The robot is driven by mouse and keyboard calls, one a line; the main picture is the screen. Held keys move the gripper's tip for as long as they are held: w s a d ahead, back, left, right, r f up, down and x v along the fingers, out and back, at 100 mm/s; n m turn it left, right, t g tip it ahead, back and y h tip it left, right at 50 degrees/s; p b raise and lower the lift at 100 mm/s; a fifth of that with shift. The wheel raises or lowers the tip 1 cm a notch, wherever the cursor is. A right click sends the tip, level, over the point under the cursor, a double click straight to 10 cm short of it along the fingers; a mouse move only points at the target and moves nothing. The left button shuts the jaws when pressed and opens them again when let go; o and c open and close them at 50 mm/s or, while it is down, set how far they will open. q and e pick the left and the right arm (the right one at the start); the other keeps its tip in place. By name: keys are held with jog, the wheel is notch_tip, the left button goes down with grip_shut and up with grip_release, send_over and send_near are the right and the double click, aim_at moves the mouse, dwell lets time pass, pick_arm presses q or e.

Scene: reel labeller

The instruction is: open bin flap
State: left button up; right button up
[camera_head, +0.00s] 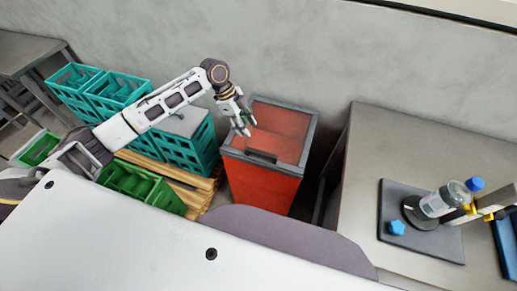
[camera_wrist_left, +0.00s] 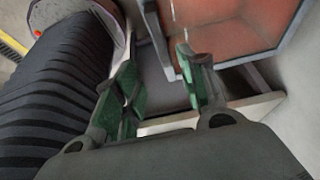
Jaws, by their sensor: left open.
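The red bin (camera_head: 258,188) stands on the floor against the wall in the head view. Its flap (camera_head: 275,132) is a see-through panel in a grey frame and looks closed, with a dark handle (camera_head: 261,157) along the front edge. My left gripper (camera_head: 244,128) is open and empty, over the left side of the bin top. In the left wrist view the open fingers (camera_wrist_left: 160,92) show with green pads, and the flap (camera_wrist_left: 235,22) lies beyond them at the top. I cannot tell whether a finger touches the frame. My right gripper is not in view.
Teal crates (camera_head: 187,142) and a green crate (camera_head: 142,186) on a wooden pallet stand left of the bin. A grey table (camera_head: 430,135) at right holds a dark mat (camera_head: 440,248) with a bottle (camera_head: 440,200). A narrow gap separates table and bin.

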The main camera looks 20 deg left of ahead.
aim_at(260, 152)
pick_arm(q)
jog(key=shift+f, duration=0.15)
jog(key=shift+p+x, duration=0.5)
jog(key=shift+x, duration=6.3)
grip_shut()
